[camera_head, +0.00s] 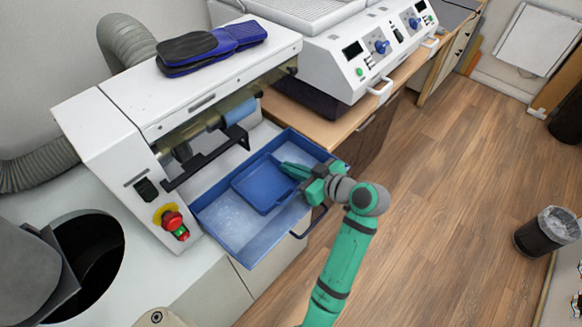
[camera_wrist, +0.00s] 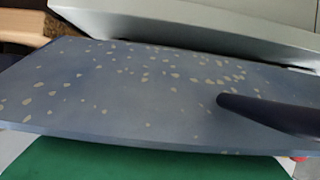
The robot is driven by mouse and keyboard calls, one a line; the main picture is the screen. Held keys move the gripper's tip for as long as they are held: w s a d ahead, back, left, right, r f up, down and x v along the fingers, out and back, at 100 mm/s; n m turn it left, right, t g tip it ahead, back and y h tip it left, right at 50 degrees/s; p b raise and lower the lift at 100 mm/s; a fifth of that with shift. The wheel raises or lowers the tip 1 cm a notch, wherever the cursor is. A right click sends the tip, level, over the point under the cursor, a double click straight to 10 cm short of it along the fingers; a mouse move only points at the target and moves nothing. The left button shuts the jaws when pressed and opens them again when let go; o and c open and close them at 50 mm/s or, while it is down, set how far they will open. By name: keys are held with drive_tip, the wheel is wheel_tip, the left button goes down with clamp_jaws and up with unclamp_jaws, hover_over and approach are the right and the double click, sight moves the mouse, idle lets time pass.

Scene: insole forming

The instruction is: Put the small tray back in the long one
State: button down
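The long blue tray (camera_head: 222,226) juts out from the front of the white machine, its floor dusted with pale specks. The small blue tray (camera_head: 262,186) shows within its outline, near the middle; I cannot tell whether it rests on the floor or is held just above. My green gripper (camera_head: 288,169) reaches in over the right wall, its fingertips at the small tray's upper right edge. Its finger gap is hidden, so its grip is unclear. The wrist view shows a speckled blue surface (camera_wrist: 120,90) close up, with green along the bottom.
The white machine (camera_head: 190,85) stands behind the long tray, with a black bar (camera_head: 205,160) above the tray and a red stop button (camera_head: 171,220) at left. Dark blue insoles (camera_head: 210,45) lie on top. A dark handle (camera_head: 312,222) sticks out at the tray's front. Open floor lies right.

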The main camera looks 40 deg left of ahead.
drive_tip(key=c, duration=2)
unclamp_jaws()
drive_tip(key=shift+r, duration=0.1)
drive_tip(key=v, duration=1.2)
drive_tip(key=shift+r, duration=0.1)
